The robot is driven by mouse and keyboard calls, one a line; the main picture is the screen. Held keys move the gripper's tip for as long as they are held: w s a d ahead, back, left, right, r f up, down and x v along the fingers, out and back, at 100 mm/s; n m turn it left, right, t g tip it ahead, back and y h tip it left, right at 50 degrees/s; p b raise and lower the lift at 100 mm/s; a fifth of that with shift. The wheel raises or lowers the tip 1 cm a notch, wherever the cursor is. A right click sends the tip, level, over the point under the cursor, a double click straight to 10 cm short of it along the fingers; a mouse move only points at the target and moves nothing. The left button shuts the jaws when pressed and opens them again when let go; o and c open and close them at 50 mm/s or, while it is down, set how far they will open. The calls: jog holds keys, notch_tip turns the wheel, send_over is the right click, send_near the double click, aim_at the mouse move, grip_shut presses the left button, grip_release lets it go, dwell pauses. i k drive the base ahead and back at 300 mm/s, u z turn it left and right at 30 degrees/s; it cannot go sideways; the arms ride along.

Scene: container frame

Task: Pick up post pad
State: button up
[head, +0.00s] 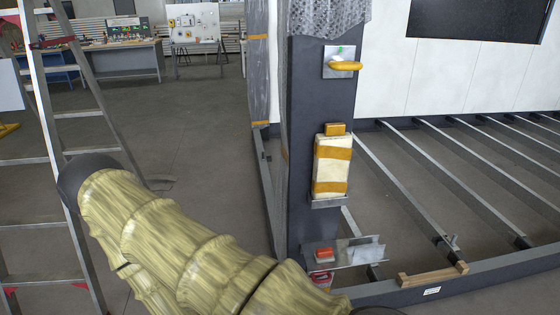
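What looks like the post pad (332,166) is a cream, upright block with two orange bands. It sits against the front face of a dark grey post (309,110), right of the picture's middle. A small orange block (335,129) is at its top edge. A narrow metal ledge (328,202) is directly under it. My arm, in a ribbed yellow-green sleeve, crosses the lower left and covers the foot of the post. My gripper is not in view.
Above the pad, a metal plate carries a yellow handle-like piece (345,66). Below, a metal shelf (355,252) juts right and holds a small red-orange block (324,255). A stepladder (45,110) stands left. Metal floor beams (410,190) fill the right. The middle-left floor is clear.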

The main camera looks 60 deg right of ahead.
aim_at(332, 149)
jog(key=i, duration=1.8)
jog(key=z, duration=3.5)
